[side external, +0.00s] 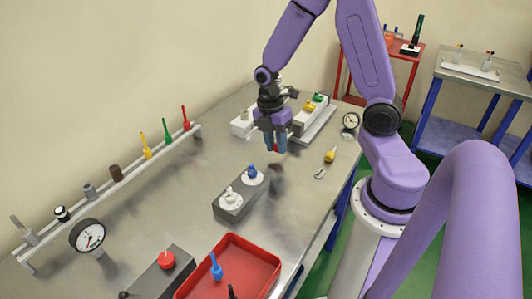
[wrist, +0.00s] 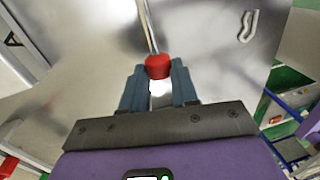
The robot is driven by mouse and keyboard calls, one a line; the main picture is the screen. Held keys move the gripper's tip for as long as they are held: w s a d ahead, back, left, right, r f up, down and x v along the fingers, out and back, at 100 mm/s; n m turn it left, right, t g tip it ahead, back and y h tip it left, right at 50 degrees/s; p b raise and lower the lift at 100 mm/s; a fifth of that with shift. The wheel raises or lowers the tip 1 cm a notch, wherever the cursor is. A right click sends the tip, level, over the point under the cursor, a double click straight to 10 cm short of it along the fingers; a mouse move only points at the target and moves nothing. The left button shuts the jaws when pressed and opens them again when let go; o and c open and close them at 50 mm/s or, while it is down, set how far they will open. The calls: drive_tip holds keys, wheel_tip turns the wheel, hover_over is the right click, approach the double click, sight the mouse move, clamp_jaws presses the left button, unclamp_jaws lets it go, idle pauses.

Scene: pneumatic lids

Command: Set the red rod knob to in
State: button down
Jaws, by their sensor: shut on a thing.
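The red rod knob (wrist: 158,66) sits between the tips of my gripper's blue-grey fingers in the wrist view. A thin metal rod (wrist: 149,27) runs from it toward the top of that view. My gripper (side external: 276,146) is shut on the red knob and hangs above the metal bench in the side external view, where only a small bit of red shows by the fingertips. The rod's far end and its mount are hidden in the side view, so I cannot tell how far in it is.
A grey block (side external: 231,207) with white and blue knobs stands in front of my gripper. A white unit (side external: 243,127) with several coloured knobs lies behind it. A red tray (side external: 275,262) is at the front. A rail of tools runs along the left. Bare bench (side external: 175,190) lies between.

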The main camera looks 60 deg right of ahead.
drive_tip(key=d, duration=0.5)
drive_tip(key=shift+d, duration=0.2)
drive_tip(key=c, duration=0.8)
unclamp_jaws()
drive_tip(key=shift+d, duration=0.15)
drive_tip(key=shift+c, duration=0.2)
drive_tip(key=shift+a, duration=0.2)
drive_tip(key=shift+w+r, duration=0.1)
drive_tip(key=shift+r, duration=0.2)
wheel_tip(320, 180, up, 17)
drive_tip(key=w, duration=0.2)
drive_tip(key=shift+w+f, duration=0.15)
drive_tip(key=shift+w, duration=0.1)
